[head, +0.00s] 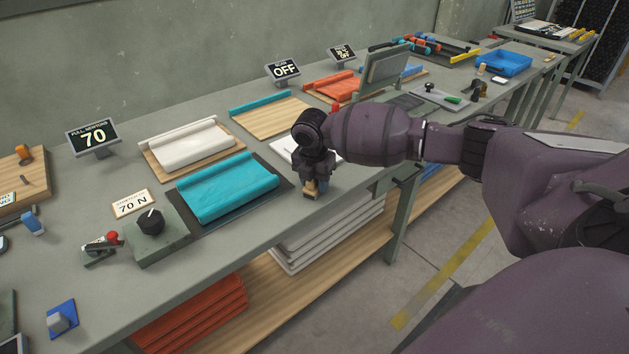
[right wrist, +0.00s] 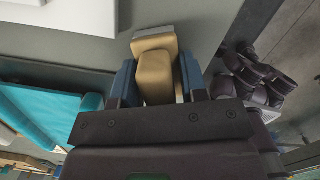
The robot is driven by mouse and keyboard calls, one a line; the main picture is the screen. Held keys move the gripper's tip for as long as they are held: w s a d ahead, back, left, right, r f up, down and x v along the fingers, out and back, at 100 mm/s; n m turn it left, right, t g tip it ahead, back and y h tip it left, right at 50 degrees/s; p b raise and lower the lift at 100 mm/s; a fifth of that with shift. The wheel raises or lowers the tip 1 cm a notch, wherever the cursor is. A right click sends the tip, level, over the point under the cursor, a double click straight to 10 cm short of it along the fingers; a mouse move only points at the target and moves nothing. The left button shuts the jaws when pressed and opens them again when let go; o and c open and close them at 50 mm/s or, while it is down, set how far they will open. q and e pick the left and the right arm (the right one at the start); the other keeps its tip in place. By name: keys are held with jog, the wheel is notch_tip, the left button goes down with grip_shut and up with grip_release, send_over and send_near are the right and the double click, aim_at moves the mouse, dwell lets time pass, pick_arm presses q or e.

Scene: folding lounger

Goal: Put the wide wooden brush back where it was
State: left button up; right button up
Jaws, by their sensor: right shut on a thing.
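My right gripper (head: 312,186) is over the front edge zone of the long grey table (head: 215,258). In the right wrist view its two blue fingers (right wrist: 158,82) are shut on the wooden brush (right wrist: 155,72), a tan block with a grey strip at its far end. In the head view only a small part of the brush (head: 311,193) shows below the fingers. I cannot tell whether the brush touches the table top. My left gripper is in neither view.
A teal folded lounger cloth (head: 228,186) on a dark mat lies left of my right gripper. A white cloth (head: 187,146) on a board lies behind it. A white sheet (head: 284,150) lies behind my gripper. A knob box (head: 158,235) stands nearer. Bare table surrounds the gripper's front.

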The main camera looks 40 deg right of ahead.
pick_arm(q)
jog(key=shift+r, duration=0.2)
pick_arm(e)
jog(key=shift+r, duration=0.1)
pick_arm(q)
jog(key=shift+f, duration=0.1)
pick_arm(e)
jog(key=shift+f, duration=0.2)
jog(key=o, duration=0.9)
jog(key=shift+c, duration=0.2)
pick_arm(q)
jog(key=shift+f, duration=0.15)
pick_arm(e)
jog(key=shift+r, duration=0.15)
jog(key=r, duration=0.3)
jog(key=r+p, duration=0.1)
jog(key=r, duration=0.3)
jog(key=a+r, duration=0.1)
jog(key=r, duration=0.2)
jog(key=shift+s+r+p, duration=0.25)
jog(key=shift+r+p, duration=0.05)
jog(key=shift+p, duration=0.1)
jog(key=shift+a+r, duration=0.15)
jog(key=shift+r, duration=0.45)
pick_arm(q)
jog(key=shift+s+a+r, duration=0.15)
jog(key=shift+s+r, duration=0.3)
pick_arm(e)
jog(key=shift+s+r, duration=0.1)
